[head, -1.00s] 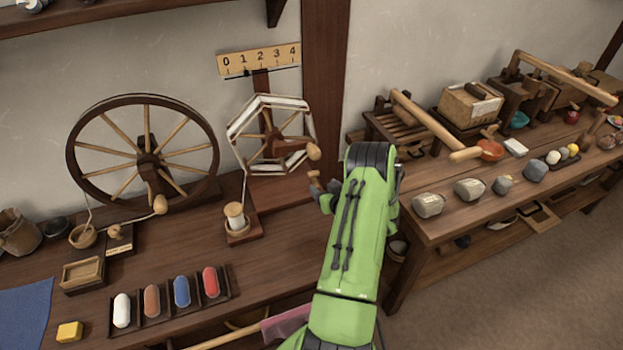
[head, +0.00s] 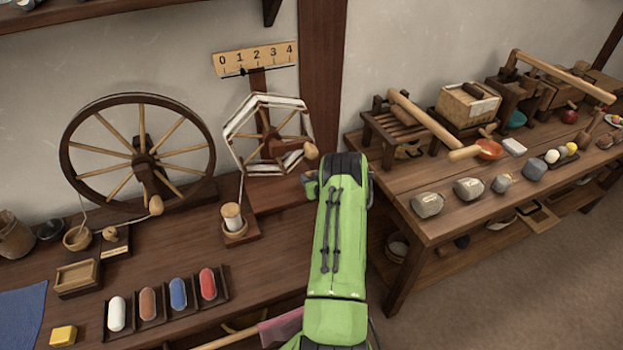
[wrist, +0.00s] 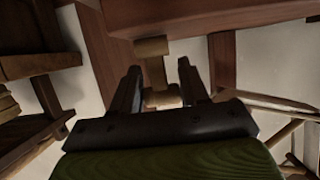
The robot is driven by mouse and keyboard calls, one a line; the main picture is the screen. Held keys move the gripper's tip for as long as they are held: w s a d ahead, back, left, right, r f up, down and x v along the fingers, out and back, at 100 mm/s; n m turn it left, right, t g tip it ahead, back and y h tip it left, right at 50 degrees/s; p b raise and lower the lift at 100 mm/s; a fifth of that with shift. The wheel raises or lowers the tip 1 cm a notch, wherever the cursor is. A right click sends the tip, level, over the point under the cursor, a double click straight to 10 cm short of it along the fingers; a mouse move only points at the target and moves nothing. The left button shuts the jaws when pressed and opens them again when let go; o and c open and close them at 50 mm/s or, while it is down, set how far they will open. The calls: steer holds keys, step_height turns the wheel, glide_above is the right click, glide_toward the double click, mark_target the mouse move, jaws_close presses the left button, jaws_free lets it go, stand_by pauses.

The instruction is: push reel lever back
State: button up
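The reel (head: 236,130) is an eight-sided frame with pale yarn on its rim, on a dark wooden stand near the wall. A wooden crank knob (head: 311,150) sits at its right side. In the wrist view, a pale wooden lever with a wide crosspiece (wrist: 151,47) stands between the two dark fingers of my gripper (wrist: 158,72). The fingers are apart, with a gap visible on each side of the lever. In the head view, my green arm reaches to the right end of the reel's base and hides the lever.
A numbered scale (head: 255,58) is on the wall above the reel. A spinning wheel (head: 140,155) and a white thread spool (head: 232,217) stand to the left. A second table (head: 420,238) with stones and presses is on the right.

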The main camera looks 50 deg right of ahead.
steer(key=shift+c, duration=1.1)
steer(key=shift+w+d+r+g+y, duration=0.1)
steer(key=shift+w+g+y, duration=0.2)
steer(key=shift+g+y, duration=0.2)
steer(key=shift+w+d+f+g+y+b, duration=0.15)
steer(key=shift+g+y, duration=0.1)
steer(key=shift+g, duration=0.3)
steer(key=shift+f+g+y+b, duration=0.15)
steer(key=shift+g+y, duration=0.1)
steer(key=shift+g, duration=0.3)
steer(key=o, duration=1)
steer(key=shift+c, duration=0.2)
steer(key=p+v, duration=0.3)
steer(key=v, duration=1.2)
steer(key=shift+s+r, duration=0.2)
steer(key=shift+s, duration=0.05)
